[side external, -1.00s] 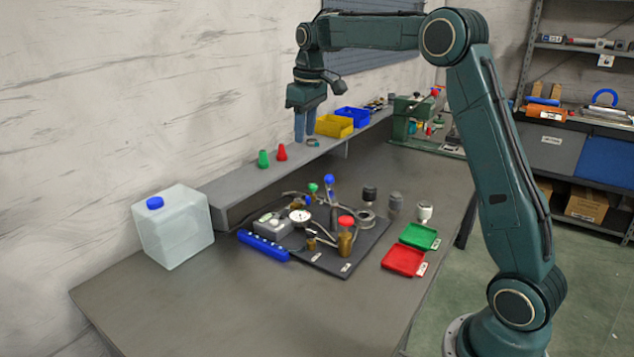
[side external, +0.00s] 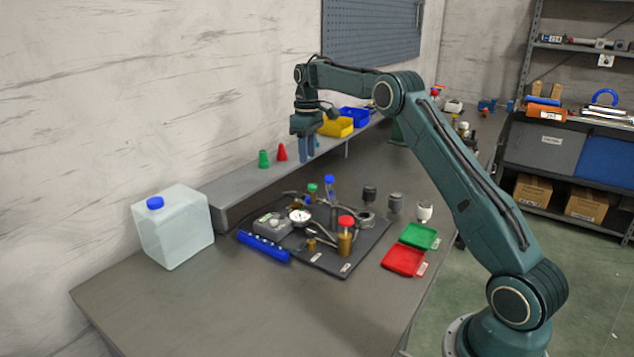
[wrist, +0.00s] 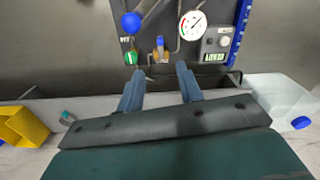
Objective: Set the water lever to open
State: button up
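A dark board (side external: 352,262) on the bench carries the valve fittings. In the wrist view I see a small blue lever (wrist: 160,43) on a brass fitting, a blue knob (wrist: 131,22) and a green knob (wrist: 131,58). The blue knob (side external: 329,180) and green knob (side external: 313,188) also show in the side view. I cannot tell for certain which blue part is the water lever, nor its setting. My gripper (side external: 307,160) points down above the shelf, behind and above the board. In the wrist view its fingers (wrist: 159,70) are spread apart with nothing between them.
A round gauge (wrist: 192,25) and a grey meter box (side external: 272,223) sit on the board. A water container (side external: 172,230) stands left, red and green trays (side external: 403,261) right. The shelf (side external: 225,195) holds cones and bins. The front bench is clear.

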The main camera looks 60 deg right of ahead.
aim_at(308, 197)
jog(key=shift+f, duration=6.8)
grip_shut()
